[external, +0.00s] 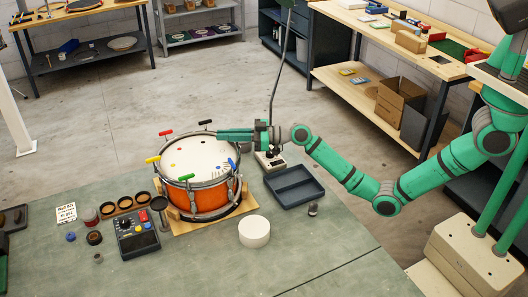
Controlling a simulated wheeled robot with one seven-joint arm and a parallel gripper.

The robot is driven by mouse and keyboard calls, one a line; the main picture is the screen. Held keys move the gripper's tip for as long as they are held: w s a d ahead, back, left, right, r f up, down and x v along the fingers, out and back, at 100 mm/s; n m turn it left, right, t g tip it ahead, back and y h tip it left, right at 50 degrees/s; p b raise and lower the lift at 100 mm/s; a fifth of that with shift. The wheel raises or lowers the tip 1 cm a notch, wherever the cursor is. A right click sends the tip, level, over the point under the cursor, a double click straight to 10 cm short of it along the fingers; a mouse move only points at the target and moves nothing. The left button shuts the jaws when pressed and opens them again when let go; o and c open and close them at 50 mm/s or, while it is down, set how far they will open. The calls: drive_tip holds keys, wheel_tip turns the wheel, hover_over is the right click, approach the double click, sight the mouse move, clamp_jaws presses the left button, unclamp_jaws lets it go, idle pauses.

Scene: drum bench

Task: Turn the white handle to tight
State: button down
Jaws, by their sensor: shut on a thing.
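The orange drum (206,203) stands upright on a wooden board on the green bench, with coloured handles around its rim. My gripper (222,135) reaches in from the right, level over the drum's far right rim. Its green fingers are shut at that rim position, on what appears to be the white handle. The fingers hide that handle, so its angle cannot be seen. No white handle shows elsewhere on the rim. The red handle (165,133), yellow handle (153,159) and blue handle (231,163) stand apart from the fingers.
A dark empty tray (294,187) lies right of the drum. A white round tub (254,232) stands in front. A dark control box (138,236) and small cups are at the left. A thin dark stand (277,95) rises behind my gripper. The front right bench is clear.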

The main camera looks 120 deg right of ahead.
drive_tip(key=m+g+h, duration=0.1)
drive_tip(key=h, duration=0.1)
drive_tip(key=m+g+h, duration=0.1)
drive_tip(key=m+h, duration=0.1)
drive_tip(key=shift+s+d+g, duration=0.15)
drive_tip(key=shift+d+g, duration=0.15)
drive_tip(key=shift+s+d+m+g+h, duration=0.15)
drive_tip(key=shift+m+g+h, duration=0.3)
drive_tip(key=shift+g+h, duration=0.05)
drive_tip(key=shift+s+d+m+g+h, duration=0.15)
drive_tip(key=shift+m+g+h, duration=0.3)
drive_tip(key=shift+g+h, duration=0.05)
drive_tip(key=shift+s+d, duration=0.1)
drive_tip(key=c, duration=1.8)
unclamp_jaws()
drive_tip(key=shift+c, duration=0.2)
drive_tip(key=v, duration=1)
drive_tip(key=shift+a, duration=0.4)
drive_tip(key=shift+s, duration=0.1)
